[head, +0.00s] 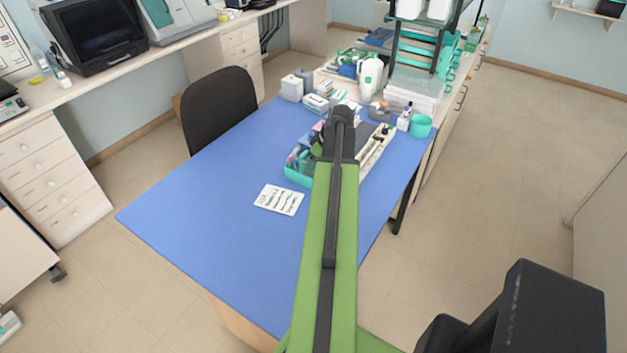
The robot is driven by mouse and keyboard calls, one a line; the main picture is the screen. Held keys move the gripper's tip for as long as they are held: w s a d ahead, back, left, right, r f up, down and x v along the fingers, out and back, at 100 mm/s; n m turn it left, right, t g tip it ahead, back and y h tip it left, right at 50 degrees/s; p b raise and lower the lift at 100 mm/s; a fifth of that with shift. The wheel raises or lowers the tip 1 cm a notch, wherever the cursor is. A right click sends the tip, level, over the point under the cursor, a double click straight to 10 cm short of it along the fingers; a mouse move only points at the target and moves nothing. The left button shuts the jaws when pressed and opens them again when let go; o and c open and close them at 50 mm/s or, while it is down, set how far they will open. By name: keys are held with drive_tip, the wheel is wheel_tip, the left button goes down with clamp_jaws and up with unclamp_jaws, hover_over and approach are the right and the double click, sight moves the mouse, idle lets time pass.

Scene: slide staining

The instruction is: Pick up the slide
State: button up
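My green arm reaches over the blue table (215,205), and my dark gripper (341,113) is at its far end, in front of or above the items at the back of the table. Its fingers are too small and dark to show whether they are open or shut. I cannot make out a single slide for certain. A white card-like piece with dark marks (278,199) lies flat on the table, left of my arm; whether it holds slides is unclear. My arm and gripper hide part of the table behind them.
A teal tray (297,175) with small items sits left of my gripper, and a pale tray (376,148) to its right. A teal cup (421,126) stands at the back right corner. A black chair (218,107) is at the left edge. The table's front left is clear.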

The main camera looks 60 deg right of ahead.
drive_tip(key=shift+w+f, duration=0.1)
drive_tip(key=shift+f, duration=0.05)
drive_tip(key=shift+c, duration=0.4)
clamp_jaws()
wheel_tip(320, 180, up, 18)
drive_tip(key=p, duration=1.8)
